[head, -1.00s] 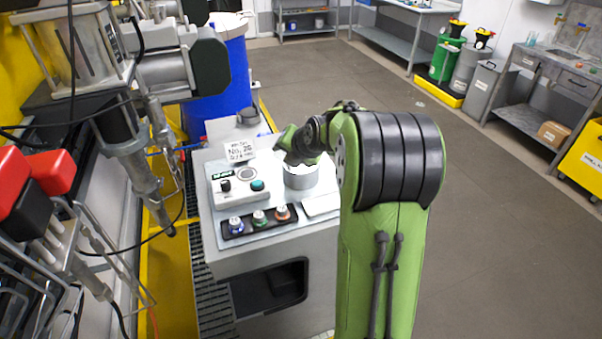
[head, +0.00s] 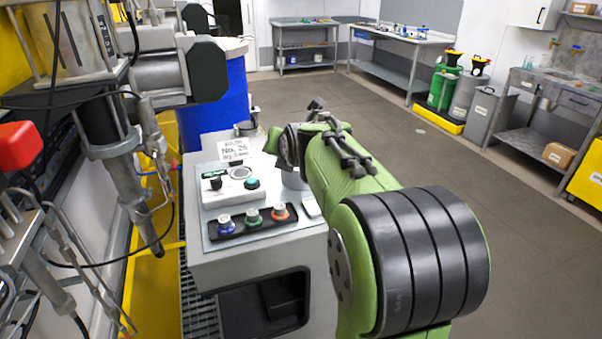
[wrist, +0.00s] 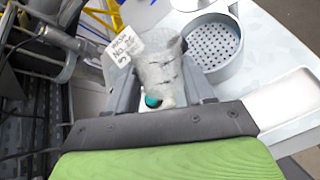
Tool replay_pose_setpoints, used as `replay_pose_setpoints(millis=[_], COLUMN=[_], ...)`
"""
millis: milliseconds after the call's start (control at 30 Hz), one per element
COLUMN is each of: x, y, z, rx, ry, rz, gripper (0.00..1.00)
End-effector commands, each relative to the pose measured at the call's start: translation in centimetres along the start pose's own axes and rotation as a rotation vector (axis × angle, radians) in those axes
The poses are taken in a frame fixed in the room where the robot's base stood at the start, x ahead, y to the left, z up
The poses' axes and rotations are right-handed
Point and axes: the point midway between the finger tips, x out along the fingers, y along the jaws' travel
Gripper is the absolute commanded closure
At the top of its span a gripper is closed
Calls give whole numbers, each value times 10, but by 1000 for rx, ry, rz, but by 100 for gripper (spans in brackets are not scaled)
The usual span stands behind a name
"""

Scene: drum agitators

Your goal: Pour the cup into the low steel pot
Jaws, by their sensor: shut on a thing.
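My gripper (wrist: 165,72) shows in the wrist view, with a dark finger on each side of a pale grey, cloudy cup (wrist: 158,66). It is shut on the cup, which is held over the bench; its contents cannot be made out.
A sign reading No. 26 (head: 232,149) stands behind. A blue drum (head: 222,95) and agitator machinery (head: 125,160) are at left.

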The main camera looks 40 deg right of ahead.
Motion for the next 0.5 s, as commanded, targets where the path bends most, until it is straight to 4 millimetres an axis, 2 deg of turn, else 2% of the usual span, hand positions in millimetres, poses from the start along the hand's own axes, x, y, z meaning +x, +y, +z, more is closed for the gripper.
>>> replay_pose_setpoints(millis=[33,500], x=[4,9], y=[-2,-4], z=[-9,-40], rx=[-12,-130], ry=[-12,-130], rz=[2,-6], gripper=[80,80])
